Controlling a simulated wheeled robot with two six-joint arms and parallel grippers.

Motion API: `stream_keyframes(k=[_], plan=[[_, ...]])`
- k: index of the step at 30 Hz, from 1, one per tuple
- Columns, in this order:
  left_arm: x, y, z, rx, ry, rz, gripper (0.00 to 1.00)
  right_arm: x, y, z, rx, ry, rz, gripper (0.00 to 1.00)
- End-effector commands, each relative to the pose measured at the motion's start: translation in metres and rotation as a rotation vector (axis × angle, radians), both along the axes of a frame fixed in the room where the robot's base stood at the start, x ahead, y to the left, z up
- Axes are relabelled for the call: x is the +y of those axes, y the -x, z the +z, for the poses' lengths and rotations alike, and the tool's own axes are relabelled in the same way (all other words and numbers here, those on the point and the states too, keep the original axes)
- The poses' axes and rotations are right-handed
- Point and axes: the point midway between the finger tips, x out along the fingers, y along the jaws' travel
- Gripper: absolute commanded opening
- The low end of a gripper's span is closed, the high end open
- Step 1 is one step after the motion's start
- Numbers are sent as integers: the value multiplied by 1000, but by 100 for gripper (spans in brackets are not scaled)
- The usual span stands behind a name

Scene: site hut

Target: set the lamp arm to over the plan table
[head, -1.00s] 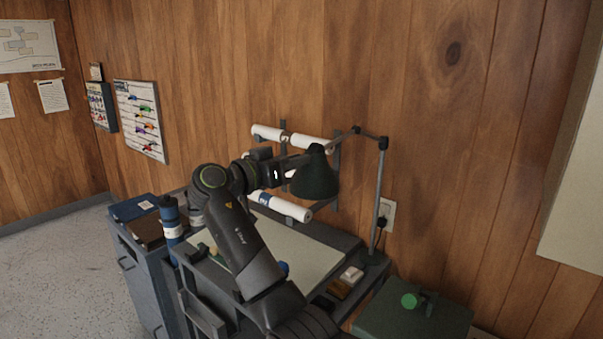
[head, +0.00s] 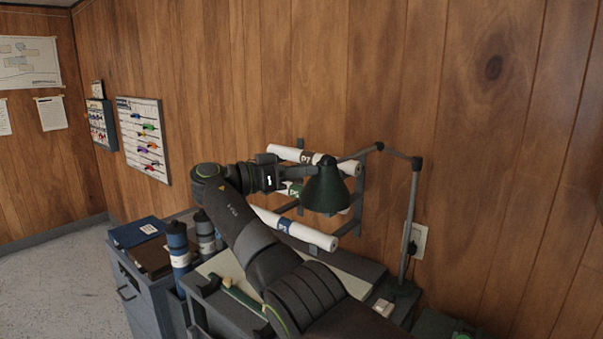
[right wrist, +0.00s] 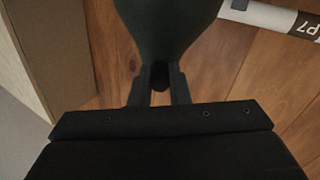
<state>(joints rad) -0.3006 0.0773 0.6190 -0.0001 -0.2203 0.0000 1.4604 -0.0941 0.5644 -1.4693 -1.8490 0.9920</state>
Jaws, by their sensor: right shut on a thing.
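The desk lamp has a dark green cone shade (head: 325,190), a jointed arm (head: 397,155) and an upright post (head: 410,215) rising from the table's back right corner. The shade hangs above the back of the plan table (head: 352,263), in front of the wall rolls. My right gripper (head: 288,172) is at the shade's upper left in the head view. In the right wrist view its fingers (right wrist: 160,85) are shut on a small dark part at the narrow end of the shade (right wrist: 168,25). My right arm hides much of the table. My left gripper is not in view.
White paper rolls (head: 295,228) sit in a wall rack behind the shade. Bottles (head: 178,250) stand at the table's left, beside a grey cabinet (head: 140,290) with folders on top. A wall socket (head: 418,240) is behind the post. A small pale block (head: 383,307) lies near the lamp base.

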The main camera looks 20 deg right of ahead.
Motion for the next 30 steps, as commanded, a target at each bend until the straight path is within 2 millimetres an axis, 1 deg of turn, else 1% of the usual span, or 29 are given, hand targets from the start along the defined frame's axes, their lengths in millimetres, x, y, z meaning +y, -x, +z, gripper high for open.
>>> stream_keyframes(k=[1,18,19,23,24,30], plan=[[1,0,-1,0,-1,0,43,-1,0,-3,7,-4,-6,0],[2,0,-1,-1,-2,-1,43,-1,-1,-4,7,-5,-16,0],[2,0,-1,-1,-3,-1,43,-1,-1,-4,7,-5,-16,19],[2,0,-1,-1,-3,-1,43,-1,-1,-3,5,-3,-16,36],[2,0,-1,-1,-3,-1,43,-1,-1,-2,4,-3,-15,38],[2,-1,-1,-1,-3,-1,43,0,-1,-1,2,-2,-15,38]])
